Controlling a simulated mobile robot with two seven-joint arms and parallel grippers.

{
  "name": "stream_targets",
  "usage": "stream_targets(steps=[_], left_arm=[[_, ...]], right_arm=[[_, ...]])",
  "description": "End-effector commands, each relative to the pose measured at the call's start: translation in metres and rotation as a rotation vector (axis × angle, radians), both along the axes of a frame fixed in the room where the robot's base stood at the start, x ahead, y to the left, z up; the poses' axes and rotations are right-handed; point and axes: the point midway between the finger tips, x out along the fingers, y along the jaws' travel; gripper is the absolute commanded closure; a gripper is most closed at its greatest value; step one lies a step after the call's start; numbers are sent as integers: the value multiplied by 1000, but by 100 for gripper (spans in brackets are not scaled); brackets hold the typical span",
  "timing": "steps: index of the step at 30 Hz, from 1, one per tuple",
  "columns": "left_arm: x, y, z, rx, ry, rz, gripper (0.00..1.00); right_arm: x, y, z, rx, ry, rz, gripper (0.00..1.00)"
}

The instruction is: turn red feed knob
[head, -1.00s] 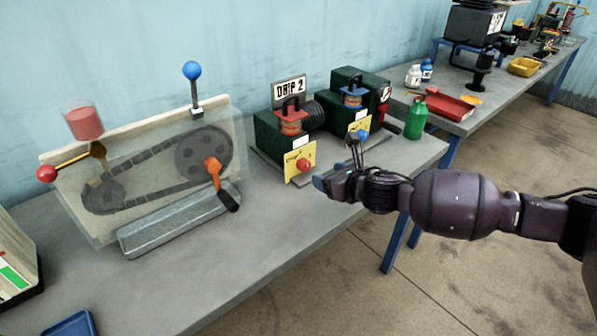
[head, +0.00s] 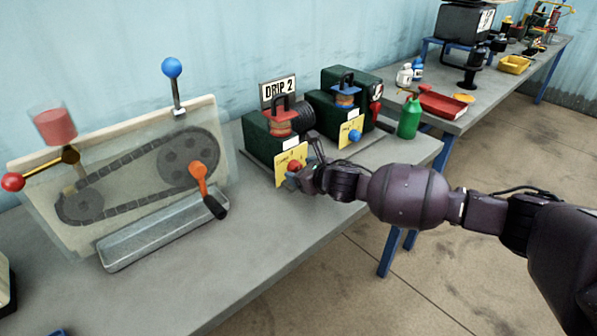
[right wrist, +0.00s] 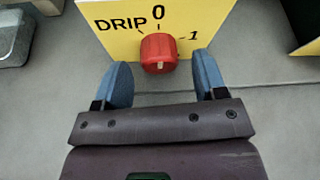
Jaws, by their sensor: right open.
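The red feed knob (right wrist: 158,54) is on a yellow plate (right wrist: 115,22) marked DRIP, 0 and 1. In the right wrist view, the knob is centred just beyond my right gripper (right wrist: 160,82), whose blue fingers are open on either side of the line to it. The knob also shows in the head view (head: 295,166), on the front of the green DRIP 2 unit (head: 259,138). There my right gripper (head: 299,178) is close to the knob, partly over the plate. I cannot see any contact. My left gripper is not in view.
A second green unit (head: 322,106) with a blue knob (head: 355,136) stands to the right, with a green bottle (head: 409,119) beside it. A chain-drive panel (head: 130,165) with an orange crank (head: 199,176) and a metal trough (head: 160,235) stands on the left. The bench front is clear.

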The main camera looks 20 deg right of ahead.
Motion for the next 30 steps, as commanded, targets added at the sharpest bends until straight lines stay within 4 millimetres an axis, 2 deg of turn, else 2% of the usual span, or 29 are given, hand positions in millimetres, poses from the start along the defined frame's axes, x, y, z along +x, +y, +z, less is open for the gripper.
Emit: stream_targets(steps=[5,14,23,30], left_arm=[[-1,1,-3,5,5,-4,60],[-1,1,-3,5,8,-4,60],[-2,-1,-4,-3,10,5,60],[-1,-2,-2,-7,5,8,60]], right_arm=[[9,3,-4,2,2,0,35],[10,3,-3,2,0,1,36],[9,3,-3,2,0,1,82],[9,3,-2,19,5,2,84]])
